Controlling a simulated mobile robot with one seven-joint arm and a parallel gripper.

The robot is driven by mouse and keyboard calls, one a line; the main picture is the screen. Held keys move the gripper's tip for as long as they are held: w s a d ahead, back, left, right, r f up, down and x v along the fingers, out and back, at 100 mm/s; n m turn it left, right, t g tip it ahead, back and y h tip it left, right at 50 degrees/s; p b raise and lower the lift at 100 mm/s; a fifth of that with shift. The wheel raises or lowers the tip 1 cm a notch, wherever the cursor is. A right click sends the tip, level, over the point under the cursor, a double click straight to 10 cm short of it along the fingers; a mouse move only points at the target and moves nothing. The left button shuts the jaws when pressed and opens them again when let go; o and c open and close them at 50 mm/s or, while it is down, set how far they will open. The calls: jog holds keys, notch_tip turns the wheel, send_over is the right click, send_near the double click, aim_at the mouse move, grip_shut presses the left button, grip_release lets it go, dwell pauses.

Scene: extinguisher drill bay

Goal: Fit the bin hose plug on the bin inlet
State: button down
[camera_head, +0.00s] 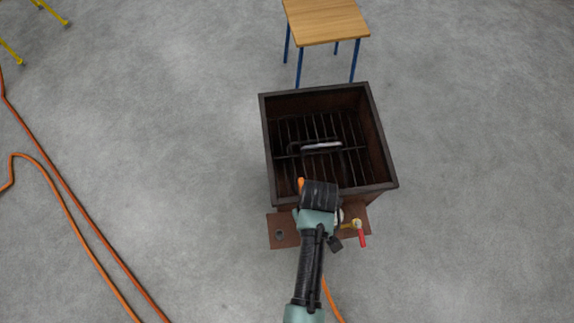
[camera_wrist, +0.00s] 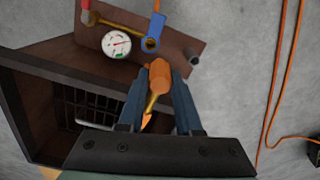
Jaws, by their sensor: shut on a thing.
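My gripper (camera_wrist: 158,66) is shut on the bin hose plug (camera_wrist: 159,78), an orange piece with a brass stem and an orange end between the fingers in the wrist view. In the head view my gripper (camera_head: 319,196) is over the bin's near wall, and a bit of orange shows at its left. In the wrist view a brass opening, apparently the bin inlet (camera_wrist: 150,45), sits beside a blue part (camera_wrist: 151,34), just beyond the fingertips. The plug looks apart from it. In the head view my arm hides most of that area.
The dark open bin (camera_head: 383,150) has a grate inside with a pale object (camera_head: 322,146) on it. A round gauge (camera_wrist: 116,43) and a red-handled valve (camera_head: 362,238) stand by the rusty plate (camera_head: 283,238). Orange hoses (camera_head: 75,208) lie left; a wooden table (camera_head: 327,20) stands behind.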

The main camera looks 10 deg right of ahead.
jog(key=f+b, duration=0.1)
jog(key=d+f+b, duration=0.1)
jog(key=f+b, duration=0.1)
jog(key=d+f+b, duration=0.1)
jog(key=shift+s+d+f+b, duration=0.1)
jog(key=shift+s+f+b, duration=0.05)
jog(key=shift+b, duration=0.15)
jog(key=shift+f+p, duration=0.25)
jog(key=shift+p, duration=0.2)
dwell(1.2)
jog(key=shift+f, duration=0.1)
dwell(0.5)
jog(key=shift+f+b, duration=0.8)
jog(key=shift+f, duration=0.3)
jog(key=shift+f+b, duration=0.3)
jog(key=shift+f, duration=0.6)
dwell(0.9)
